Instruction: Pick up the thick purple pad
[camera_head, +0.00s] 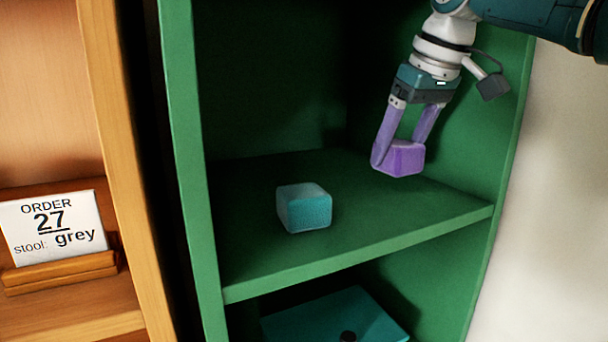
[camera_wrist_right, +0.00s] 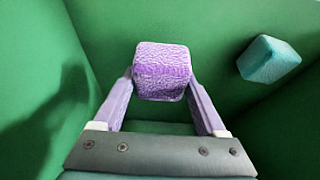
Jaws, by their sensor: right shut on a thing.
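The thick purple pad (camera_head: 403,158) is a small block between the fingertips of my right gripper (camera_head: 400,150), inside the green shelf unit. My right gripper is shut on it, with purple fingers on its two sides. In the right wrist view the purple pad (camera_wrist_right: 162,72) sits between the two fingertips (camera_wrist_right: 162,85). In the head view it appears to be above the shelf board, but I cannot tell the exact gap. My left gripper is not in view.
A teal block (camera_head: 304,208) rests on the green shelf board (camera_head: 350,265), left of the purple pad. A teal item (camera_head: 335,318) lies on the level below. An order card (camera_head: 54,227) reading "27, stool: grey" stands on a wooden shelf at left.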

